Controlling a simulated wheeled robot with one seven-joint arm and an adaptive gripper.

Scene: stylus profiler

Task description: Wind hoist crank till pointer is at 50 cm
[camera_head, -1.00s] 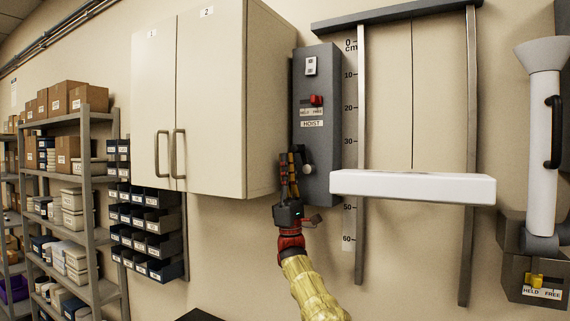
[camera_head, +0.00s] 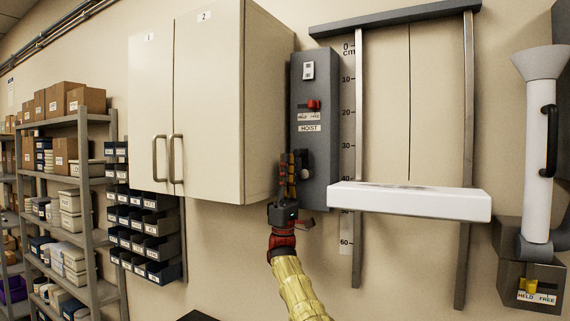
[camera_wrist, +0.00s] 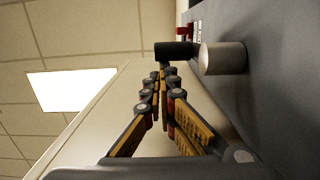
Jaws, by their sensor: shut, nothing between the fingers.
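The grey hoist box (camera_head: 315,80) is on the wall, labelled HOIST. Its crank (camera_head: 305,173) is low on its front, partly behind my gripper. In the wrist view a black grip (camera_wrist: 177,50) and a pale cylinder (camera_wrist: 222,58) show just beyond my fingertips. My gripper (camera_head: 294,155) is shut and empty, pointing up beside the crank; contact cannot be told. The centimetre scale (camera_head: 348,110) runs down beside the box. The white platform (camera_head: 410,204) hangs just below the 40 mark and covers the scale near 50. I cannot make out a separate pointer.
A red lever (camera_head: 313,105) on the box is toward FREE. A white wall cabinet (camera_head: 215,110) stands close left of my gripper. Shelves (camera_head: 85,170) and blue bins (camera_head: 150,245) are farther left. A white column with a black handle (camera_head: 550,140) is at right.

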